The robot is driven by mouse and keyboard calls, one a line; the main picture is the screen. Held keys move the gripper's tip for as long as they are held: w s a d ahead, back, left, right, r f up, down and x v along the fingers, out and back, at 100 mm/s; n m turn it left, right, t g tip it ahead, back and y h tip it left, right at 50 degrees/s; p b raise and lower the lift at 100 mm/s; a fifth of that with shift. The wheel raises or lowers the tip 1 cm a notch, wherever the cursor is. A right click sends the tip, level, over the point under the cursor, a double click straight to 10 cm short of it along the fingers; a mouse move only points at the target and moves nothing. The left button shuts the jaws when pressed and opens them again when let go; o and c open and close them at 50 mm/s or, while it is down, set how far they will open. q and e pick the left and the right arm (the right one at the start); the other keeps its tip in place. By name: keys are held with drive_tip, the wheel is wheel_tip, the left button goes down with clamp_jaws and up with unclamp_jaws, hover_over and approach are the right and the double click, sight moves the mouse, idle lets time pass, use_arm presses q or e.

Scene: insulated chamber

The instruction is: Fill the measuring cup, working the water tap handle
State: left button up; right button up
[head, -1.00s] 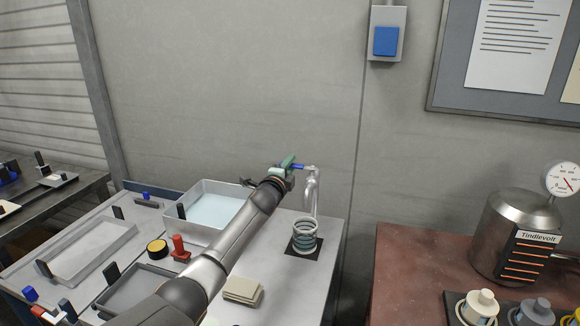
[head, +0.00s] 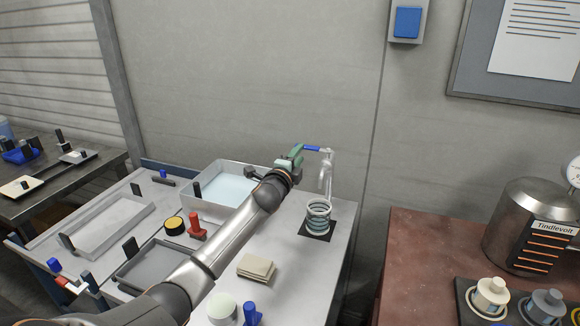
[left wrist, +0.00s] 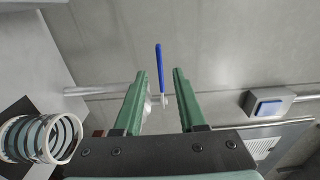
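The water tap (head: 327,172) stands at the back right of the light table, its blue handle (head: 312,148) pointing left. The measuring cup (head: 318,212), clear with pale rings, stands upright below the spout on a black mat (head: 314,233). I cannot tell its water level, and no stream is visible. My left gripper (head: 295,155) is at the handle's free end. In the left wrist view its green fingers (left wrist: 160,76) are apart, with the blue handle (left wrist: 159,60) seen between and beyond them; I see no grip on it. The cup (left wrist: 42,138) shows at lower left there. My right gripper is not in view.
A clear-walled basin of water (head: 222,193) stands left of the tap, partly behind my arm. A beige cloth stack (head: 256,268), a red-handled stamp (head: 196,228) and trays lie nearer. A brown table with a metal vessel (head: 525,225) stands right, across a gap.

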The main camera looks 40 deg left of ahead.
use_arm(q)
drive_tip(key=v, duration=0.6)
drive_tip(key=shift+s, duration=0.3)
drive_tip(key=shift+d, duration=0.1)
idle(1.0)
